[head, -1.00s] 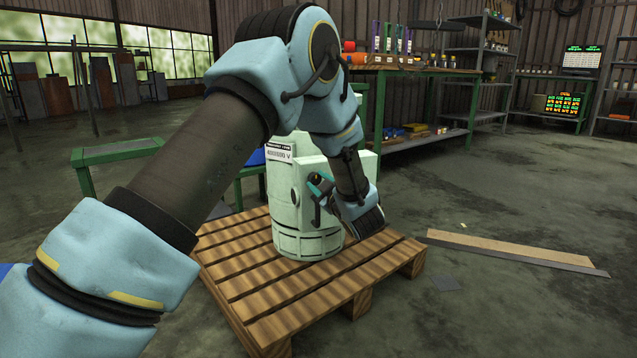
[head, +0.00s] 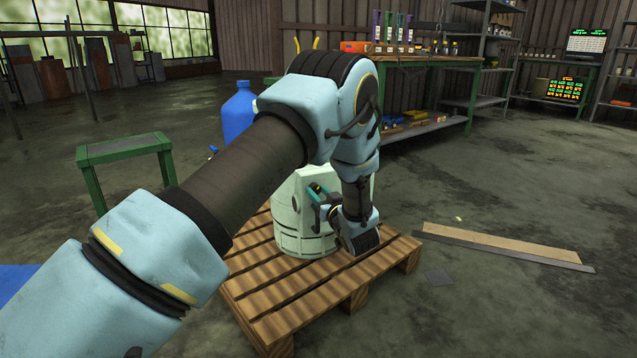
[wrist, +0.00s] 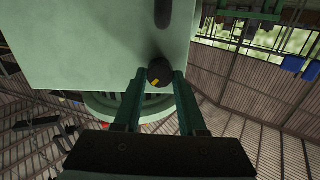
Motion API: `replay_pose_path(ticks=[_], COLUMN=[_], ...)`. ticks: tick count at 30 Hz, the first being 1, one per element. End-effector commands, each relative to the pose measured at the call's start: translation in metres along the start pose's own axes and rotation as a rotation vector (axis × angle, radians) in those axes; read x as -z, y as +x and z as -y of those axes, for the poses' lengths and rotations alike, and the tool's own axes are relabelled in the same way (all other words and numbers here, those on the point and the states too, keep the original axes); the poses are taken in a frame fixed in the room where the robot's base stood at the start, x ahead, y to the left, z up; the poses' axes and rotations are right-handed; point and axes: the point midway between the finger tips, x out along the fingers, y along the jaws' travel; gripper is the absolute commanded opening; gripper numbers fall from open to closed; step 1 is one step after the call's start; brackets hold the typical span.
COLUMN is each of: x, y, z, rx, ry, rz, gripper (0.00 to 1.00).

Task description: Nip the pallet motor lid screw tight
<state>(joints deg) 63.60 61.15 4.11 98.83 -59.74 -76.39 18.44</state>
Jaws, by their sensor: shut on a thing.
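The pale green motor (head: 292,228) stands upright on the wooden pallet (head: 268,302). In the wrist view, the flat pale green housing (wrist: 75,45) fills the upper left. The lid screw, a dark round knob with a yellow mark (wrist: 159,74), sits at the housing's lower edge. My gripper's two fingers (wrist: 160,84) are shut on it, one on each side.
A green-legged bench (head: 125,150) stands at the left, with a blue bottle (head: 238,112) behind the pallet. A loaded workbench (head: 425,62) is at the back. A plank (head: 500,243) lies on the floor at the right.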

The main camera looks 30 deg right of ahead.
Motion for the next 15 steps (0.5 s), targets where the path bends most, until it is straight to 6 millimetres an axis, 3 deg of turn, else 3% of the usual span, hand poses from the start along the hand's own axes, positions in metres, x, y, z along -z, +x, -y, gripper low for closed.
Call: replay_pose_path(ticks=[15], x=[0.0028], y=[-0.0004], z=[-0.0006], rx=[-0.001], ry=[0.494], rz=[0.000], gripper=[0.00])
